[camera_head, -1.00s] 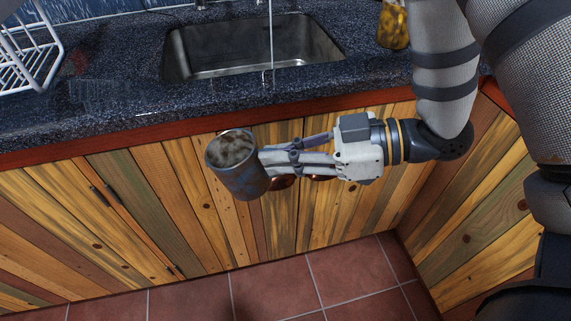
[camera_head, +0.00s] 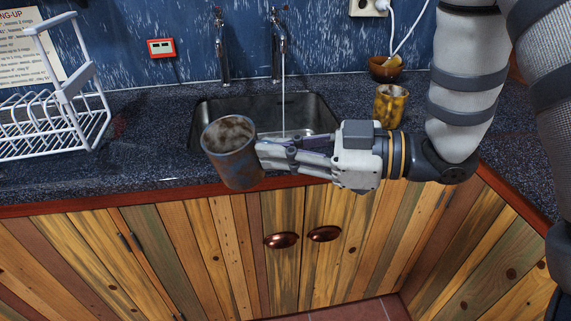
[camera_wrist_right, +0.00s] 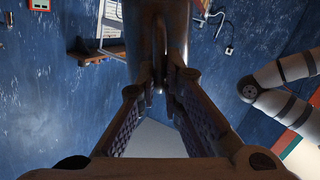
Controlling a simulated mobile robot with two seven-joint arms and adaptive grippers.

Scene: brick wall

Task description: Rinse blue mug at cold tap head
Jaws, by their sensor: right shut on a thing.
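The blue mug (camera_head: 232,172), grey-blue with brown grime inside, is held nearly upright at the front edge of the sink (camera_head: 325,112) in the head view. My right gripper (camera_head: 264,154) is shut on the mug's right side. In the right wrist view the mug (camera_wrist_right: 172,22) is dark between the fingers, with its handle there. Two taps stand behind the sink: a left tap (camera_head: 221,48) and a right tap (camera_head: 277,45). Water (camera_head: 283,100) runs from the right tap into the sink, to the right of the mug and apart from it. My left gripper is not in view.
A white dish rack (camera_head: 55,125) stands on the counter at left. A yellow-brown cup (camera_head: 389,107) and a brown bowl (camera_head: 383,68) stand right of the sink. Wooden cabinets (camera_head: 200,250) lie below the counter.

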